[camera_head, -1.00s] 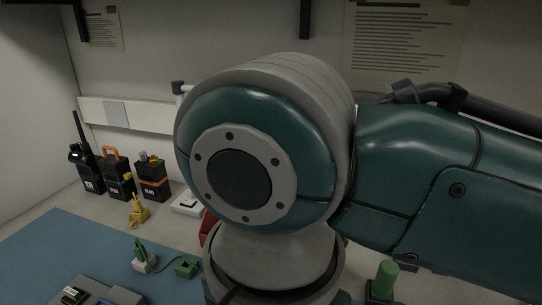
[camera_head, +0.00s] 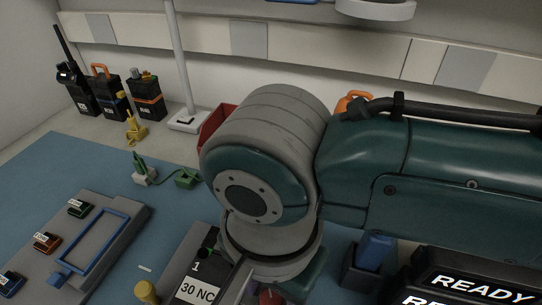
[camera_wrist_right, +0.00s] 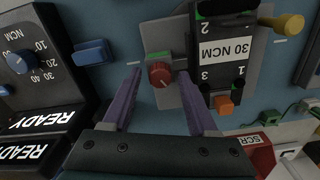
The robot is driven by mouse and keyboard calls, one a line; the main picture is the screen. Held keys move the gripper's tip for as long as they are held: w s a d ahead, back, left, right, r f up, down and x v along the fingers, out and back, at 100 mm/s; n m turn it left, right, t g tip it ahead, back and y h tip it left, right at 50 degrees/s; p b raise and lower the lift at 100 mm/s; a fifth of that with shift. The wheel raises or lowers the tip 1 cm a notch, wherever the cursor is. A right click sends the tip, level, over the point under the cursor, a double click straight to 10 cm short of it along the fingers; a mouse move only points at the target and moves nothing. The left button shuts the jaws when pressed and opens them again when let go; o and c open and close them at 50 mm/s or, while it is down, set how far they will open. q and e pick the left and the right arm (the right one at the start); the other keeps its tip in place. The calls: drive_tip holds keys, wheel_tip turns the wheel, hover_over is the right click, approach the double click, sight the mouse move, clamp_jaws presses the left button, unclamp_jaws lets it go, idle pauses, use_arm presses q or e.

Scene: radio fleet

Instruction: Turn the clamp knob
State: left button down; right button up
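A red round knob (camera_wrist_right: 160,73) sits on a grey fixture (camera_wrist_right: 165,42) in the right wrist view; it shows partly at the bottom edge of the head view (camera_head: 268,297). My right gripper (camera_wrist_right: 160,76) is open, its two purple fingers apart on either side of the knob in the picture. I cannot tell whether they touch it. A dark device labelled "30 NCM" (camera_wrist_right: 226,50) lies beside the knob. My left gripper is not in view.
A yellow knob (camera_wrist_right: 288,23) and an orange block (camera_wrist_right: 225,105) are near the device. Black "READY" units (camera_head: 470,283) stand at the right. A grey tray with a blue frame (camera_head: 93,245) lies left on the blue mat (camera_head: 45,185). Radios (camera_head: 110,95) stand behind.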

clamp_jaws()
drive_tip(key=shift+r, duration=0.1)
idle(0.3)
